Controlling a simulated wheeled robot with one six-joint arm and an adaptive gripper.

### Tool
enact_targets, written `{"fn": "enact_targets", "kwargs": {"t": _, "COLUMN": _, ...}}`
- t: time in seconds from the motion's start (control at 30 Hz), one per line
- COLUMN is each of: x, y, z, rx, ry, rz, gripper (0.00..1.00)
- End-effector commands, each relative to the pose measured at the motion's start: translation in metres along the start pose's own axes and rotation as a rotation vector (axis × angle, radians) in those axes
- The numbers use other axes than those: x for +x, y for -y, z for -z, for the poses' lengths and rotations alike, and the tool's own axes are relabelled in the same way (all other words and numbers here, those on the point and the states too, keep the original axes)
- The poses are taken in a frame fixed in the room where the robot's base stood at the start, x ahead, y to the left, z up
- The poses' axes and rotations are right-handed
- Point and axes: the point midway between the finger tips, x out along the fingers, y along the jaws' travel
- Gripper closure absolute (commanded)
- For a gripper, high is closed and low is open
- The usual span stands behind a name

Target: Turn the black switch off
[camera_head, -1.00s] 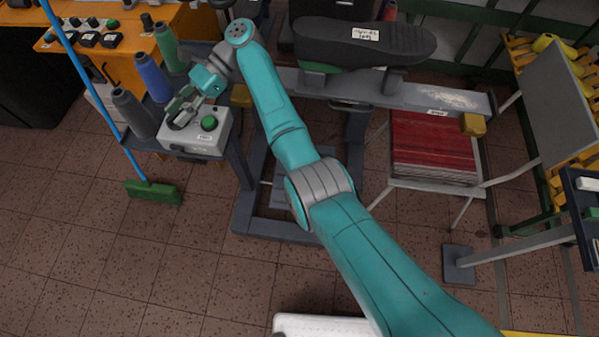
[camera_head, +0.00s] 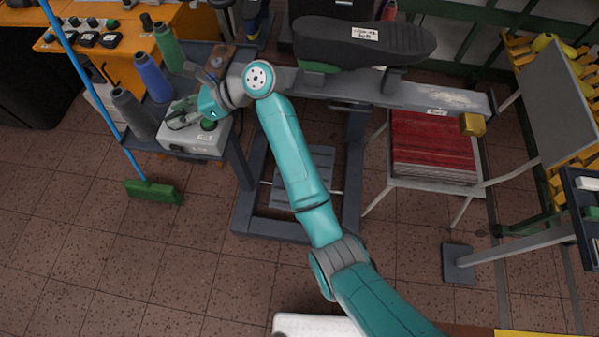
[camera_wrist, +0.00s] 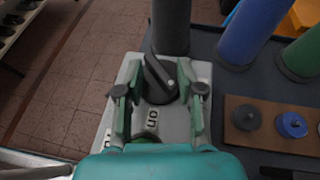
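The black switch (camera_wrist: 158,82) is a rotary knob on top of a pale grey control box (camera_wrist: 199,72). The box also shows in the head view (camera_head: 190,141), on the end of a dark table. My gripper (camera_wrist: 160,92) is open, with one finger on each side of the switch and a gap visible at each side. In the head view my gripper (camera_head: 181,114) is low over the box and hides most of the switch. A green button (camera_head: 208,125) sits on the box beside it, largely covered by my gripper in the wrist view.
Grey (camera_head: 133,113), blue (camera_head: 153,77) and green (camera_head: 168,46) thread cones stand behind and left of the box. A brown board (camera_wrist: 265,126) with round knobs lies to the right in the wrist view. A green broom (camera_head: 153,192) stands left of the table.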

Motion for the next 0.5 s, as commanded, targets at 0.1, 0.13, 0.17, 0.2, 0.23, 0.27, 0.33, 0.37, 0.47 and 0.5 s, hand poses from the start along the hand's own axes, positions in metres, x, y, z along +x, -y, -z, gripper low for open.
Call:
{"fn": "enact_targets", "kwargs": {"t": 0.1, "x": 0.001, "y": -0.004, "z": 0.001, "rx": 0.039, "ry": 0.000, "rz": 0.098, "gripper": 0.64}}
{"fn": "enact_targets", "kwargs": {"t": 0.13, "x": 0.001, "y": -0.005, "z": 0.001, "rx": 0.050, "ry": 0.001, "rz": 0.126, "gripper": 0.64}}
{"fn": "enact_targets", "kwargs": {"t": 0.17, "x": 0.001, "y": -0.005, "z": 0.000, "rx": 0.062, "ry": 0.001, "rz": 0.154, "gripper": 0.64}}
{"fn": "enact_targets", "kwargs": {"t": 0.2, "x": 0.001, "y": -0.006, "z": 0.000, "rx": 0.077, "ry": 0.001, "rz": 0.192, "gripper": 0.64}}
{"fn": "enact_targets", "kwargs": {"t": 0.23, "x": -0.004, "y": -0.005, "z": 0.000, "rx": 0.082, "ry": 0.001, "rz": 0.204, "gripper": 0.64}}
{"fn": "enact_targets", "kwargs": {"t": 0.27, "x": -0.011, "y": -0.004, "z": -0.001, "rx": 0.082, "ry": 0.002, "rz": 0.203, "gripper": 0.64}}
{"fn": "enact_targets", "kwargs": {"t": 0.33, "x": -0.024, "y": -0.007, "z": 0.000, "rx": 0.081, "ry": 0.002, "rz": 0.201, "gripper": 0.64}}
{"fn": "enact_targets", "kwargs": {"t": 0.37, "x": -0.028, "y": -0.008, "z": 0.000, "rx": 0.082, "ry": 0.002, "rz": 0.200, "gripper": 0.64}}
{"fn": "enact_targets", "kwargs": {"t": 0.47, "x": -0.045, "y": -0.011, "z": 0.000, "rx": 0.081, "ry": 0.001, "rz": 0.200, "gripper": 0.64}}
{"fn": "enact_targets", "kwargs": {"t": 0.5, "x": -0.052, "y": -0.013, "z": 0.000, "rx": 0.081, "ry": 0.000, "rz": 0.199, "gripper": 0.64}}
